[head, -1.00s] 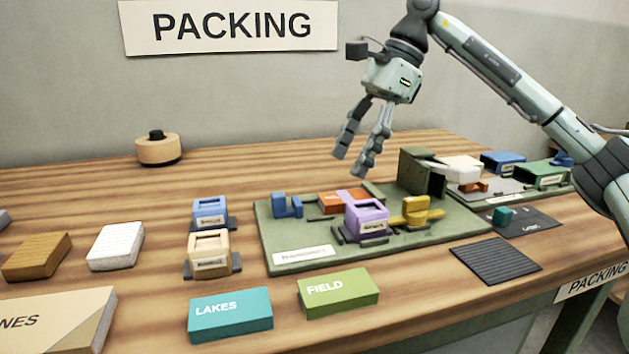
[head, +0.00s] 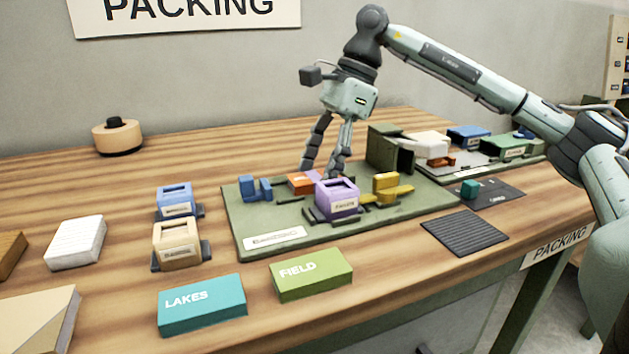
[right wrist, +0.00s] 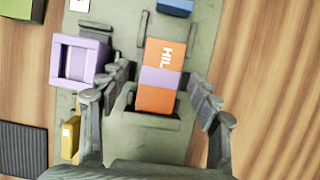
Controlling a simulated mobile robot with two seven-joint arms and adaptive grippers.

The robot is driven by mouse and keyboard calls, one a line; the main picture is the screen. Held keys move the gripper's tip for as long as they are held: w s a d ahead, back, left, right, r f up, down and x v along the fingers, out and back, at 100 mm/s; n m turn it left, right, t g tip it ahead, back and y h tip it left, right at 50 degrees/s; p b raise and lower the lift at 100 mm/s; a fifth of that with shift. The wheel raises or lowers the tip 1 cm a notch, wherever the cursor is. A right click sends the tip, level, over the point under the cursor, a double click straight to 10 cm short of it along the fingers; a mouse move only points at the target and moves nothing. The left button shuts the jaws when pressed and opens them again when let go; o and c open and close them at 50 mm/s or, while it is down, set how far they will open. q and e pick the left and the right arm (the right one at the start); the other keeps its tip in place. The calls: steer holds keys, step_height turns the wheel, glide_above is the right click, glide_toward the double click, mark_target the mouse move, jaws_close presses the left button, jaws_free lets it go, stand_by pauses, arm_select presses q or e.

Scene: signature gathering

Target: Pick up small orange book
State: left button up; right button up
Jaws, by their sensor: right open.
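The small orange book (head: 300,183), with a purple band and white letters, lies on the green board (head: 245,222). In the head view it is partly hidden behind the lilac block (head: 338,203) and my right gripper's fingers. My right gripper (head: 320,171) is open and points down at the book. In the right wrist view, the orange book (right wrist: 162,54) lies between the open fingers of my right gripper (right wrist: 158,76), one finger on each side, with a gap visible on both sides. My left gripper is not in view.
A yellow piece (head: 386,185), a blue piece (head: 250,188) and a dark green box (head: 383,150) stand close by on the board. The teal LAKES book (head: 202,305) and green FIELD book (head: 312,275) lie in front. Bare wood shows behind the board.

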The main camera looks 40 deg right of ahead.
steer(key=c, duration=1.3)
steer(key=shift+o, duration=0.2)
steer(key=shift+r, duration=0.15)
